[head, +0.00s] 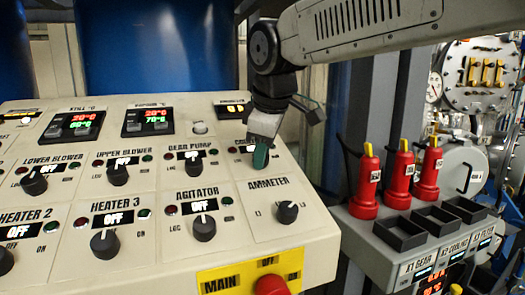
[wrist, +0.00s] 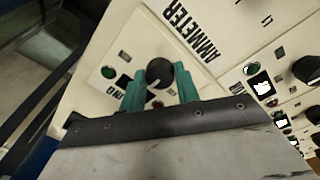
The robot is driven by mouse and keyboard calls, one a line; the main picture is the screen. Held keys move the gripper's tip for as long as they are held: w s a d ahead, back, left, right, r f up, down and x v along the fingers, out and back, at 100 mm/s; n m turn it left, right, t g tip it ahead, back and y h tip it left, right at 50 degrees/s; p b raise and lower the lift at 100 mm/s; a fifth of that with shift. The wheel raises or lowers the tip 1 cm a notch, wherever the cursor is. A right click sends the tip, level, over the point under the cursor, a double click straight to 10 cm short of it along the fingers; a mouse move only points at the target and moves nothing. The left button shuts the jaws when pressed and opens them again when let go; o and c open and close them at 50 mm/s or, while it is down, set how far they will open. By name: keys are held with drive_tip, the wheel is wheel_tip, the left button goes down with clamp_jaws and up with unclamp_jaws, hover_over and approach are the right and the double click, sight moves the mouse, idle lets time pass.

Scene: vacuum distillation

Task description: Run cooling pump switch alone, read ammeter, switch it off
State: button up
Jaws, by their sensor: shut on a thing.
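The control panel (head: 155,262) fills the left and middle of the head view. My gripper (head: 261,157) is over its upper right corner, above the ammeter switch (head: 287,212), and hides most of the switch label there. In the wrist view my gripper (wrist: 160,88) has its green fingers on both sides of a black round knob (wrist: 160,72), shut on it. This matches the cooling pump position. A green lamp (wrist: 108,72) and an "ON" mark are beside it. The knob's display is too small or hidden to read.
The agitator knob (head: 204,229), gear pump knob (head: 193,170) and a red main switch (head: 272,285) are close by; the agitator and gear pump displays read OFF. Red fuse handles (head: 399,179) stand at right above black trays (head: 436,221). A meter display (head: 436,280) shows red digits, unclear.

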drive_tip(key=o, duration=1)
drive_tip(key=shift+c, duration=0.2)
drive_tip(key=shift+r, duration=0.1)
drive_tip(key=v, duration=0.7)
drive_tip(key=shift+r, duration=0.3)
drive_tip(key=shift+s+d, duration=0.2)
